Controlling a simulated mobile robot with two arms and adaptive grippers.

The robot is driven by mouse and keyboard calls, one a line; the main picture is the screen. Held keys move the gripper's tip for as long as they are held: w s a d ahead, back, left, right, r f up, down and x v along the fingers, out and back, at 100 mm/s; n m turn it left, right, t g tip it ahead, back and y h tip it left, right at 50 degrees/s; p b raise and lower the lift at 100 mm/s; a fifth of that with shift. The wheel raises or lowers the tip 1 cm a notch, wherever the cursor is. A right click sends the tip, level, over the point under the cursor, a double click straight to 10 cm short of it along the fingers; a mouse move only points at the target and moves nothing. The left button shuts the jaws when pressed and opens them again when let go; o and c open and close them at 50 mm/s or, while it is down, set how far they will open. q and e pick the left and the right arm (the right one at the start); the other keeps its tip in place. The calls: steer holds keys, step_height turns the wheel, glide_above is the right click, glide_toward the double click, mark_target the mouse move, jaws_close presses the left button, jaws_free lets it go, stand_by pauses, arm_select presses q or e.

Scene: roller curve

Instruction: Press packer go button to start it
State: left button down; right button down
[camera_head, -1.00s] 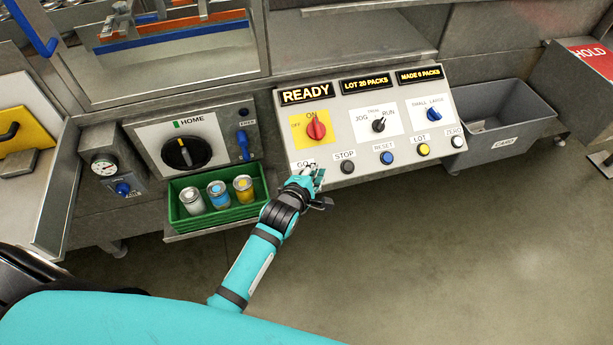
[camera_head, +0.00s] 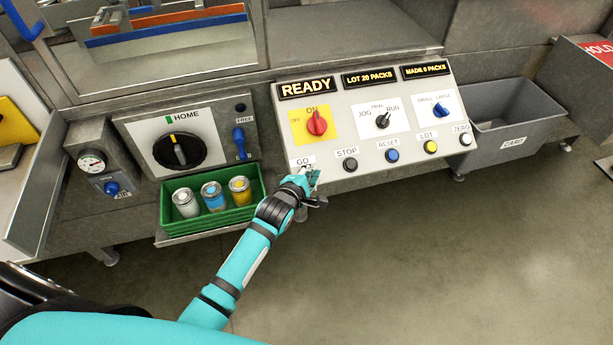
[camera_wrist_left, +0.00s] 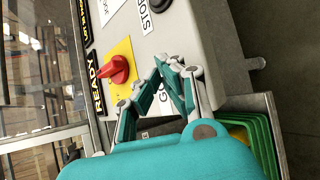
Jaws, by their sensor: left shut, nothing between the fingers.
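The grey packer control panel (camera_head: 352,150) shows READY, LOT 20 PACKS and MADE 6 PACKS displays. The GO label (camera_head: 303,161) sits at its lower left, and the GO button itself is hidden behind my left gripper (camera_head: 308,178). That gripper is shut and empty, with its tips at or very near the panel just below the GO label; I cannot tell if they touch. In the left wrist view, my left gripper (camera_wrist_left: 172,72) covers part of the GO label, near the red knob (camera_wrist_left: 116,69). My right gripper is not in view.
The black STOP button (camera_head: 350,164) is just right of my gripper, with blue, yellow and white buttons beyond. A green tray (camera_head: 236,219) with three cans stands left of my forearm. A grey CARD bin (camera_head: 513,115) is at the right.

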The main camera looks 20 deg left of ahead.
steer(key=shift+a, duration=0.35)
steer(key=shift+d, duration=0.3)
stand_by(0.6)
arm_select(q)
steer(key=shift+f, duration=0.15)
steer(key=shift+w+a+f, duration=0.1)
steer(key=shift+w+f, duration=0.1)
steer(key=shift+f, duration=0.05)
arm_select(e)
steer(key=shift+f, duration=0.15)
